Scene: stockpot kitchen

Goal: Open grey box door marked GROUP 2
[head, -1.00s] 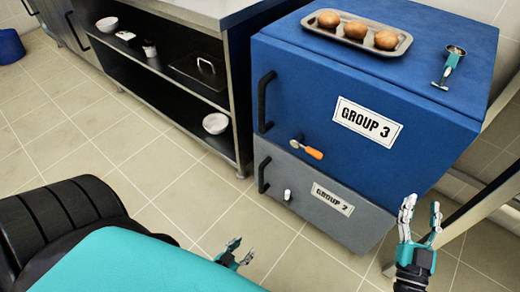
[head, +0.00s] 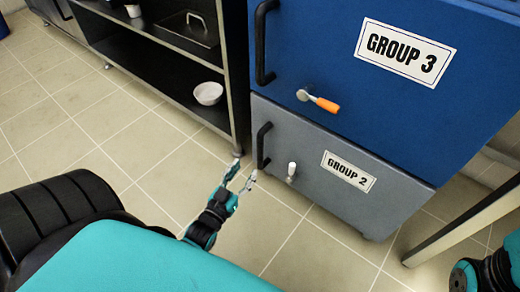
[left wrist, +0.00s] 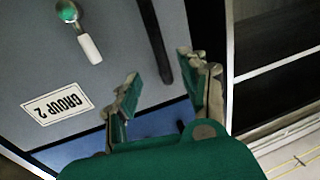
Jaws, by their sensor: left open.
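The grey box (head: 335,195) has a white GROUP 2 label (head: 348,172), a black bar handle (head: 263,146) at its left edge and a small white-tipped latch (head: 291,172). Its door is shut. My left gripper (head: 243,172) is open and empty, just left of and below the handle. In the left wrist view, the black handle (left wrist: 154,40) appears between the spread fingertips of the left gripper (left wrist: 158,74), seemingly beyond them; I cannot tell the exact gap. The latch (left wrist: 88,47) and upside-down label (left wrist: 57,104) show to the left. My right gripper is out of view.
The blue GROUP 3 box (head: 430,110), with an orange-tipped latch (head: 323,103), sits on the grey box. A dark open shelf unit (head: 165,65) holding a white bowl (head: 208,93) stands close at left. Tiled floor is clear in front. A table leg (head: 465,225) is at right.

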